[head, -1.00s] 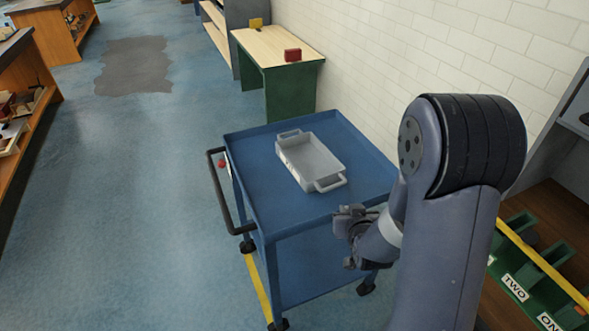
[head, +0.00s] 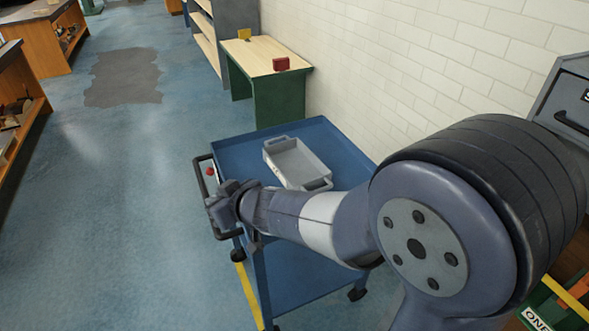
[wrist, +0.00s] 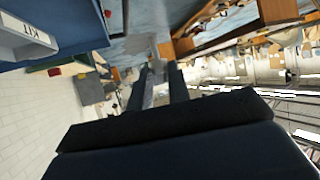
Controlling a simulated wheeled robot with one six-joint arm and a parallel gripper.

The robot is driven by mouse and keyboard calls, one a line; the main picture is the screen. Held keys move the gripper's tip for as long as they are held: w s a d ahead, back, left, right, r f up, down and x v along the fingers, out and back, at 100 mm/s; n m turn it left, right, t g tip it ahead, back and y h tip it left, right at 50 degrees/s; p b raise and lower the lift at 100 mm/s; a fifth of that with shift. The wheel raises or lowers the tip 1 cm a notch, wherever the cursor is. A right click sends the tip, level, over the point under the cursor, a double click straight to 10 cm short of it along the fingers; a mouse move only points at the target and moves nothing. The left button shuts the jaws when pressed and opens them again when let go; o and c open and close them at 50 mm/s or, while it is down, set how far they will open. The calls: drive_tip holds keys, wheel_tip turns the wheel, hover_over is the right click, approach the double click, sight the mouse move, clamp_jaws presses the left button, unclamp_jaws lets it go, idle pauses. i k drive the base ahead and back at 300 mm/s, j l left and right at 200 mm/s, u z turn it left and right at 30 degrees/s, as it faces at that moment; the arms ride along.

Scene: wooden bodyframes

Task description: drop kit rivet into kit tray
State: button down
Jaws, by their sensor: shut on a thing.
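The kit tray (head: 318,167) is a grey, open, shallow box with a handle at each end. It stands on the blue cart's top, and its visible inside looks empty. In the wrist view the tray (wrist: 22,42) shows at the upper left with a KIT label. My gripper (head: 217,207) is at the cart's left front edge, in front of and left of the tray, not over it. In the wrist view the two dark fingers (wrist: 160,80) are close together with a small pale thing between them. I take it as the kit rivet; its shape is unclear.
The blue cart (head: 235,150) has a dark handle on its left side. A green-legged bench (head: 265,62) with a yellow and a red block stands behind it by the white brick wall. Open blue floor lies to the left.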

sight(301, 169)
drive_tip(key=i+j, duration=0.35)
drive_tip(key=j, duration=0.15)
drive_tip(key=i+l+z, duration=0.15)
drive_tip(key=l+z, duration=0.15)
drive_tip(key=z, duration=0.2)
drive_tip(key=i+l+z, duration=0.2)
drive_tip(key=z, duration=0.3)
